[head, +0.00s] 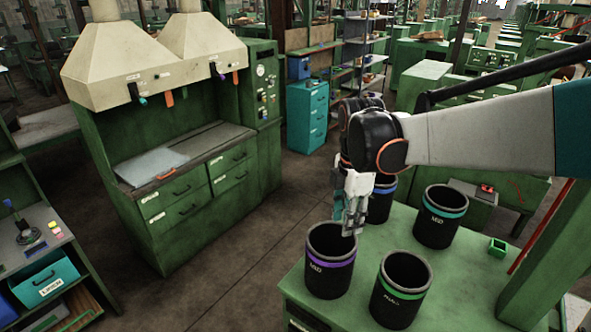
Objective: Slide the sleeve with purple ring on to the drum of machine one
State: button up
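The sleeve with the purple ring (330,262) is a black open-topped cylinder standing upright at the near left of the green table (450,298). My gripper (348,228) points down at the sleeve's back right rim, with its fingertips overlapping that rim in the head view. I cannot tell whether they touch it or straddle its wall, and the gap between the fingers is unclear. I cannot make out a drum or a label for machine one.
A green-ringed sleeve (401,290), a teal-ringed sleeve (440,217) and a blue-ringed sleeve (380,205), partly hidden by my gripper, share the table. A small green box (497,247) sits to the right. A hooded green cabinet (180,185) stands left across open floor (255,235).

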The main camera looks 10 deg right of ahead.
aim_at(342, 257)
jog(key=shift+f+b, duration=5.4)
jog(key=shift+f, duration=2.3)
grip_shut()
jog(key=shift+r, duration=0.1)
jog(key=shift+r+p, duration=2.25)
jog(key=shift+r, duration=1.2)
